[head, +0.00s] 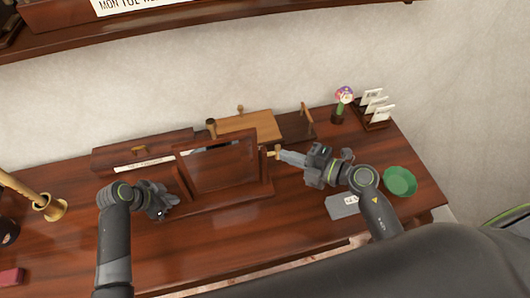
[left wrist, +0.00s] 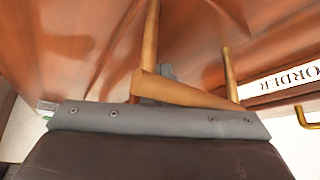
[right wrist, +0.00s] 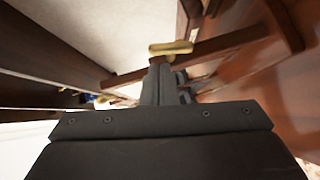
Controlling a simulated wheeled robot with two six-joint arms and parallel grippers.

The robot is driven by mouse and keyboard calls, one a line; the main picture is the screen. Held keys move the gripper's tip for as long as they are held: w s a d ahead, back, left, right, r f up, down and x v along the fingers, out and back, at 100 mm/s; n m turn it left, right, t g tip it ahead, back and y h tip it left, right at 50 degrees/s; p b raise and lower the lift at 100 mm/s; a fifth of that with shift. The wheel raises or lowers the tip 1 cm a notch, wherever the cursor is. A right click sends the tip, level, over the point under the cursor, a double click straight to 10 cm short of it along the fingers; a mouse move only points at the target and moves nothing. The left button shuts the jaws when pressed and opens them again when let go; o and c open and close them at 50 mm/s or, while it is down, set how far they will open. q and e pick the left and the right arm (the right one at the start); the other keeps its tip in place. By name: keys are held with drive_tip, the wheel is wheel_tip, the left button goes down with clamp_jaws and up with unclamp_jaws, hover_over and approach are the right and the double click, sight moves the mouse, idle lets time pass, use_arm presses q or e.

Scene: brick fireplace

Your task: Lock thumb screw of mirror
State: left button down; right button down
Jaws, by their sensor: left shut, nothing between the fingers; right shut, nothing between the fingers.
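The mirror (head: 222,167) stands on the desk in a dark wooden frame, tilted on its stand. A brass thumb screw (head: 273,153) sticks out at its right side. My right gripper (head: 283,156) is shut and empty, with its tips close beside the screw. In the right wrist view the thumb screw (right wrist: 170,48) lies just beyond the closed fingertips (right wrist: 160,70); whether they touch is unclear. My left gripper (head: 165,210) is shut and empty, left of the mirror stand. In the left wrist view wooden bars (left wrist: 185,92) partly hide its fingers.
A wooden box (head: 140,150) with a label lies behind the mirror. A green bowl (head: 400,181), a card holder (head: 372,112) and a flower figure (head: 342,103) stand at right. A grey labelled item (head: 343,206) lies below my right arm. A brass candlestick (head: 48,207) lies at left.

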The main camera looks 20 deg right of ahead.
drive_tip(key=shift+w+f, duration=0.1)
drive_tip(key=shift+w, duration=0.2)
drive_tip(key=shift+w+r+m+g+h, duration=0.3)
drive_tip(key=shift+r+m+g+h, duration=0.1)
drive_tip(key=shift+m+g, duration=0.4)
idle(0.7)
drive_tip(key=m+g, duration=0.1)
drive_tip(key=w+m+g+h, duration=0.1)
drive_tip(key=g, duration=0.1)
drive_tip(key=shift+w+r+g, duration=0.2)
drive_tip(key=shift+r+g, duration=0.1)
drive_tip(key=shift+r, duration=0.1)
drive_tip(key=w+m+g, duration=0.1)
drive_tip(key=g, duration=0.1)
drive_tip(key=w+m+g, duration=0.1)
drive_tip(key=shift+g+h, duration=0.3)
drive_tip(key=shift+g, duration=0.1)
drive_tip(key=shift+w+f, duration=0.1)
drive_tip(key=shift+w, duration=0.2)
idle(0.7)
idle(0.4)
